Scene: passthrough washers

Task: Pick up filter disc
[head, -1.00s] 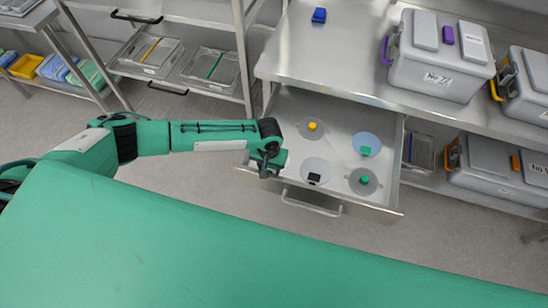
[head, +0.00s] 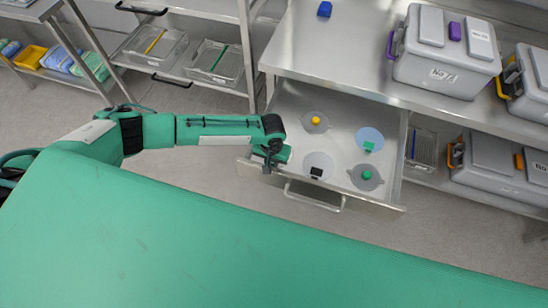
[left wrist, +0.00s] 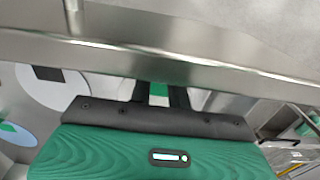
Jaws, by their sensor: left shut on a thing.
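Filter discs lie flat in an open drawer (head: 340,188): a grey disc with a yellow knob (head: 316,121), a blue disc with a green square knob (head: 369,138), a pale disc with a black square knob (head: 317,165) and a grey disc with a green round knob (head: 366,178). My left gripper (head: 269,161) is at the drawer's front left corner, left of the pale disc. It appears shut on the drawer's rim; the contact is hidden. In the left wrist view, its dark fingers (left wrist: 159,96) reach a metal edge, with the pale disc (left wrist: 48,92) to the left. My right gripper is not in view.
A steel counter (head: 330,60) overhangs the drawer's back. A shelf with mesh baskets (head: 213,62) stands at the left. A drawer handle (head: 314,200) sticks out in front.

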